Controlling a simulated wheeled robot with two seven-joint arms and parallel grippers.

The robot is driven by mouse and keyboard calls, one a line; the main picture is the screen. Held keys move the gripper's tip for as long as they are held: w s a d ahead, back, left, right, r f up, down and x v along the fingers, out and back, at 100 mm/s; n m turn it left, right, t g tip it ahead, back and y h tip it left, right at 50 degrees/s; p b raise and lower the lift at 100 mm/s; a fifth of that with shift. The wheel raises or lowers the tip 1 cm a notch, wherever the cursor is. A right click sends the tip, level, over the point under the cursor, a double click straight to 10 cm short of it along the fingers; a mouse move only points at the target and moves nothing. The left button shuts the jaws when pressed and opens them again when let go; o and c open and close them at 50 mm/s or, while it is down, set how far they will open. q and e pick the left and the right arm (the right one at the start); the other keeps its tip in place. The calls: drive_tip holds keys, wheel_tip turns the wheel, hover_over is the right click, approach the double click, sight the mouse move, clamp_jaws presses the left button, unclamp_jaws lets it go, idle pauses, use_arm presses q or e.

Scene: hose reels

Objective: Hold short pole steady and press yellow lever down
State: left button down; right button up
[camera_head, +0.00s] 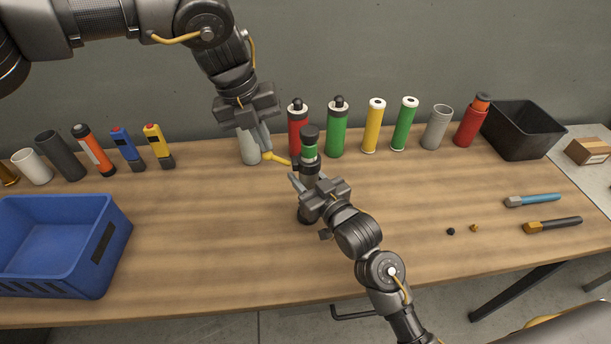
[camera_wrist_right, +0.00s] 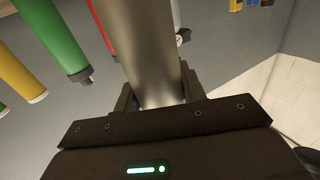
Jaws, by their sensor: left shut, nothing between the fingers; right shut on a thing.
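The short pole (camera_head: 309,167) stands upright on the table, dark with a green band and a black cap. The yellow lever (camera_head: 279,160) sticks out from it to the left, sloping slightly up toward its free end. My right gripper (camera_head: 307,183) is shut around the pole's middle. In the right wrist view the grey metal pole (camera_wrist_right: 143,45) runs between its fingers. My left gripper (camera_head: 266,146) is shut and empty, pointing down with its tips at the lever's free end. I cannot tell if they touch it. The right gripper partly hides the pole's lower part.
Behind the pole stand a red cylinder (camera_head: 297,122), a green cylinder (camera_head: 337,130) and several others. A light grey cylinder (camera_head: 249,148) is behind my left gripper. A blue crate (camera_head: 118,235) is at left, a black bin (camera_head: 525,135) at right. The front middle is clear.

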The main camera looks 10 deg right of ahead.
use_arm(q)
drive_tip(key=shift+a+x, duration=0.25)
drive_tip(key=shift+x, duration=0.8)
drive_tip(key=shift+a+x, duration=0.2)
drive_tip(key=shift+x, duration=0.7)
drive_tip(key=shift+d+r+v, duration=0.1)
drive_tip(key=shift+d+v, duration=0.25)
drive_tip(key=shift+v, duration=1.05)
drive_tip(key=shift+d+r+v, duration=0.1)
drive_tip(key=shift+d+v, duration=0.2)
drive_tip(key=shift+v, duration=1.1)
drive_tip(key=shift+d+r+v, duration=0.1)
drive_tip(key=shift+d+v, duration=0.25)
drive_tip(key=shift+v, duration=1)
drive_tip(key=shift+a, duration=0.15)
drive_tip(key=a, duration=0.5)
drive_tip(key=shift+w+a, duration=0.2)
drive_tip(key=shift+a, duration=0.15)
